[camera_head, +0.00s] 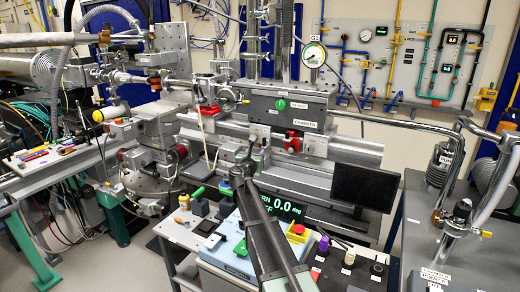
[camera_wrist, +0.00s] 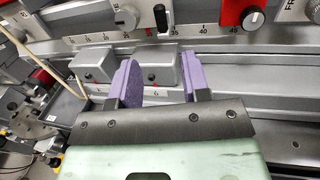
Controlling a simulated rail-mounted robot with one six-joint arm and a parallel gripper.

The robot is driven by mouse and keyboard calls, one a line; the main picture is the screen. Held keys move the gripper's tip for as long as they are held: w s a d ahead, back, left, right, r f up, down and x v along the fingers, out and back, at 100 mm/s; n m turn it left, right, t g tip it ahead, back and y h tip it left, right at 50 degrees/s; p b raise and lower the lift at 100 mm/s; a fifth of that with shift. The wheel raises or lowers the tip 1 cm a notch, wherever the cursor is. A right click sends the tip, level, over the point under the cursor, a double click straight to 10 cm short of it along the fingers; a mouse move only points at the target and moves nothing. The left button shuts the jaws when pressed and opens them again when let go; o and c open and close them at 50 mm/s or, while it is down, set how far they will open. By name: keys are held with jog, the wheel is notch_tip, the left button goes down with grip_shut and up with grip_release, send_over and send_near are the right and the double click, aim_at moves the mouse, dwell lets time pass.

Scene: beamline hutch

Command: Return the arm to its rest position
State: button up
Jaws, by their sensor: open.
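My gripper (camera_wrist: 160,82) shows in the wrist view with its two purple finger pads well apart and nothing between them. Behind the gap are small grey blocks on a grey rail (camera_wrist: 260,98) with a printed scale above. In the head view my dark arm reaches from the bottom edge up toward the middle. My gripper is at its far end, small and partly hidden, in front of the grey beamline bench (camera_head: 290,175). I cannot tell whether the fingers touch the rail.
A black monitor (camera_head: 363,187) stands right of my arm. A control console (camera_head: 225,255) with a green numeric display and colored knobs lies below it. A grey chamber box (camera_head: 290,103) sits above the rail. Pale floor shows at lower left.

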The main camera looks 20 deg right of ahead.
jog(key=shift+s+a, duration=0.3)
jog(key=shift+s, duration=0.05)
jog(key=s+a+f+m+g+y+p, duration=0.2)
jog(key=s+a+m, duration=0.5)
jog(key=s, duration=0.5)
jog(key=s+a+f+m+g+y+p, duration=0.3)
jog(key=s+a+m+g+y, duration=0.3)
jog(key=s+m, duration=0.5)
jog(key=s+a+f+m+g+y+p, duration=0.2)
jog(key=s+a+f+m+g+y, duration=0.2)
jog(key=s+a+m, duration=0.5)
jog(key=s+g, duration=0.1)
jog(key=s, duration=0.4)
jog(key=shift+f+m+p, duration=0.25)
jog(key=shift+m+p, duration=0.05)
jog(key=shift+p, duration=0.1)
jog(key=shift+o, duration=0.2)
